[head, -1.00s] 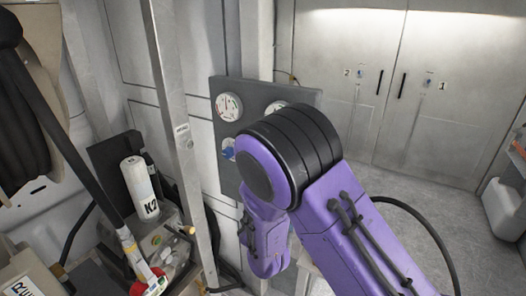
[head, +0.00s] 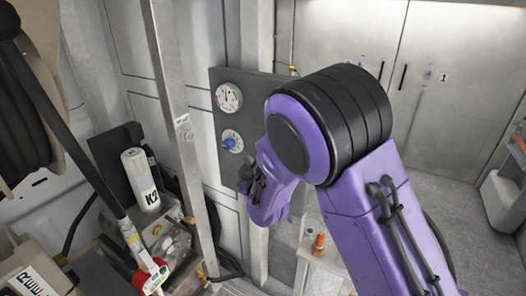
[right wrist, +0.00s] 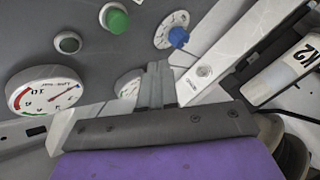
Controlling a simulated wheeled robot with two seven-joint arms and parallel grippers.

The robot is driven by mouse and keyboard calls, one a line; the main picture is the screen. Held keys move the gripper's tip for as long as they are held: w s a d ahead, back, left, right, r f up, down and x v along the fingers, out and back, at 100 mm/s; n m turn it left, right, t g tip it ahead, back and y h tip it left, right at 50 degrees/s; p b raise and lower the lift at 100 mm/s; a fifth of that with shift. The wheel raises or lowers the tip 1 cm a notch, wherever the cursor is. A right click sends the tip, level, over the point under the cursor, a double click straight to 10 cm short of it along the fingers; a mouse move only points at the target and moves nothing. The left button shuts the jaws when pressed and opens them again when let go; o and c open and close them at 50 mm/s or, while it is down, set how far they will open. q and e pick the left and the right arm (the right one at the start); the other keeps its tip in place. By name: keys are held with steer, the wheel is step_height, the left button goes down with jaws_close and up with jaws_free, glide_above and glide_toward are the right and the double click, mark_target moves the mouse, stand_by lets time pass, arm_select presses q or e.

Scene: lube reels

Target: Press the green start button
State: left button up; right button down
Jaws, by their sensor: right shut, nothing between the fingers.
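In the right wrist view, a bright green button (right wrist: 116,18) with a pale collar sits on the grey panel (right wrist: 155,8), near the top edge. In the head view, the panel (head: 222,75) shows behind my right arm, which hides the green button and most of the gripper. My left gripper is in neither current view.
The panel carries a white gauge (head: 228,97) and a blue knob (head: 229,143) on a dial. A metal post (head: 180,120) stands left of it. A white K2 bottle (head: 140,180) and an orange-topped bottle (head: 319,242) stand nearby. Cabinet doors (head: 440,100) close the back.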

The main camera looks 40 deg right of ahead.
steer(key=shift+w+d, duration=0.35)
steer(key=shift+d, duration=0.45)
steer(key=shift+w+d, duration=0.3)
steer(key=shift+d, duration=0.55)
steer(key=shift+w+d, duration=0.35)
steer(key=shift+d, duration=0.45)
steer(key=shift+w+d, duration=0.2)
steer(key=shift+d, duration=0.2)
steer(key=shift+w+d+b, duration=0.2)
steer(key=shift+d+b, duration=0.1)
steer(key=shift+d, duration=0.15)
stand_by(0.6)
steer(key=shift+a, duration=0.15)
steer(key=shift+s+a, duration=0.35)
steer(key=shift+a, duration=0.4)
